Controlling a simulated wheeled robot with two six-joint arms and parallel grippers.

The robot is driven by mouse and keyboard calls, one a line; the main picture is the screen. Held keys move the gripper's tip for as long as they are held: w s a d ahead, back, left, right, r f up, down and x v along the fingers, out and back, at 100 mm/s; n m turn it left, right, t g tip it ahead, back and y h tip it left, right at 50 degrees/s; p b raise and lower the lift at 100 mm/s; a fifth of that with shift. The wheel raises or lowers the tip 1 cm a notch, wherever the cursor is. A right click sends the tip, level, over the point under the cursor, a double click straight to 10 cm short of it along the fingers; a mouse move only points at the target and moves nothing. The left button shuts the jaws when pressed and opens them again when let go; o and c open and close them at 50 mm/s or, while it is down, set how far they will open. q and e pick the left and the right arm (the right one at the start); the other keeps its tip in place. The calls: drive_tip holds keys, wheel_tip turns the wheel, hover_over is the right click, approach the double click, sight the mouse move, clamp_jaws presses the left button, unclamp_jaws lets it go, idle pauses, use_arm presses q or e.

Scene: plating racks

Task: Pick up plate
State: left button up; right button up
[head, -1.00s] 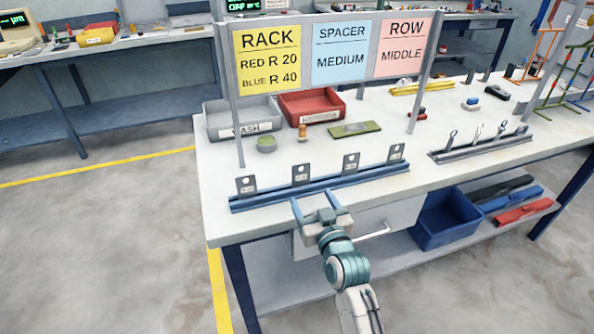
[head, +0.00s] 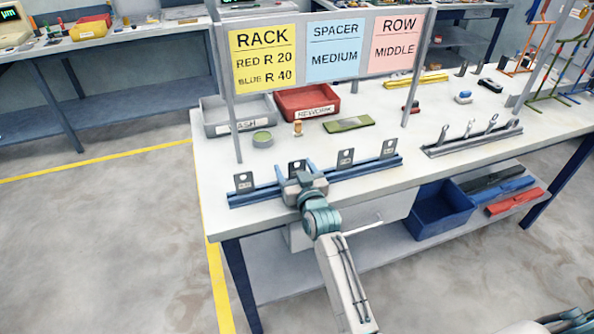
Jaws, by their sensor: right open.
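Several small dark grey plates with a hole stand upright in a row on a blue rail (head: 362,168) at the near edge of the white workbench. They are the leftmost plate (head: 243,181), the second plate (head: 298,165), the third plate (head: 345,157) and the rightmost plate (head: 389,148). My right gripper (head: 299,178) is at the second plate, over the rail, and covers that plate's lower part. The gripper is open. Its fingertips are mostly hidden by its own body, so I cannot tell whether they straddle the plate. My left gripper is not in view.
A sign frame (head: 319,57) stands on the bench (head: 220,160) behind the rail. A second rail (head: 470,142) stands right.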

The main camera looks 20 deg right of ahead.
drive_tip(key=shift+c, duration=0.6)
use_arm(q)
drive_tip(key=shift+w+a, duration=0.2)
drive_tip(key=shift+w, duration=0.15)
use_arm(e)
drive_tip(key=c, duration=1)
drive_tip(key=shift+c, duration=0.2)
